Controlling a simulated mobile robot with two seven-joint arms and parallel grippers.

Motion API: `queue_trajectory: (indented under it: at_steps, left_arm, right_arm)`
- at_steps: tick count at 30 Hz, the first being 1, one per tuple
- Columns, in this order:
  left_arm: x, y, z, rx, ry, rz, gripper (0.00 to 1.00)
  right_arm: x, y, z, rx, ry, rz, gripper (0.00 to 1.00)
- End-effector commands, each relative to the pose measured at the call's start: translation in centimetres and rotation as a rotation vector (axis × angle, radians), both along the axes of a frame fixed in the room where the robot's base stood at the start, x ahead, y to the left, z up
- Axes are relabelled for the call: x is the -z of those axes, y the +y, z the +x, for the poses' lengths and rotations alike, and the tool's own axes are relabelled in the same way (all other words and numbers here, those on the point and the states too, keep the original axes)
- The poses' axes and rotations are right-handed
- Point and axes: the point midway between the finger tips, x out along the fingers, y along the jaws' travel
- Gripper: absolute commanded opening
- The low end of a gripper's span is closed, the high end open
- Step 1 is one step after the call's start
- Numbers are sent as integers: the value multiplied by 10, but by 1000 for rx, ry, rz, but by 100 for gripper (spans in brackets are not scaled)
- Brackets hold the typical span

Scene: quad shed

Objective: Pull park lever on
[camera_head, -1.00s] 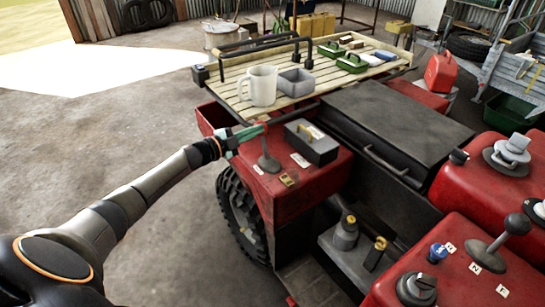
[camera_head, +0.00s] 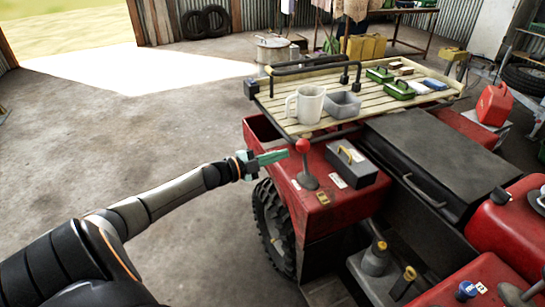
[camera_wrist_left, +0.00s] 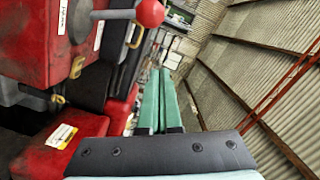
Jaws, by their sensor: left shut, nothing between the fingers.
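The park lever (camera_head: 306,164) has a red ball knob on a grey stem and stands on the red rear fender of the quad. Its red knob also shows at the top of the left wrist view (camera_wrist_left: 150,12). My left gripper (camera_head: 286,153) has green fingers, shut with nothing between them. In the head view its tips lie just left of the knob. In the left wrist view the shut fingers (camera_wrist_left: 158,75) point ahead, below and right of the knob, with a gap visible. My right gripper is not in view.
A grey box with a yellow handle (camera_head: 351,165) sits right of the lever on the fender. A slatted rack (camera_head: 385,105) with a white mug (camera_head: 306,104) and a grey tray (camera_head: 342,105) is behind. The concrete floor on the left is clear.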

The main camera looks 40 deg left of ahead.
Motion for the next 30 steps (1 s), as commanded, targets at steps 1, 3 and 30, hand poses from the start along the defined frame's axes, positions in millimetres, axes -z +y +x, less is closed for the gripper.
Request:
queue_trajectory:
  at_steps: [1,3,30]
  left_arm:
    - [1,2,-6,0,3,0,0]
    - [1,4,-12,-1,3,1,0]
    - [4,3,-23,-3,9,-13,0]
  right_arm:
    - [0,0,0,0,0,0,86]
    - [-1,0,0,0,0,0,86]
    - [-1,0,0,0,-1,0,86]
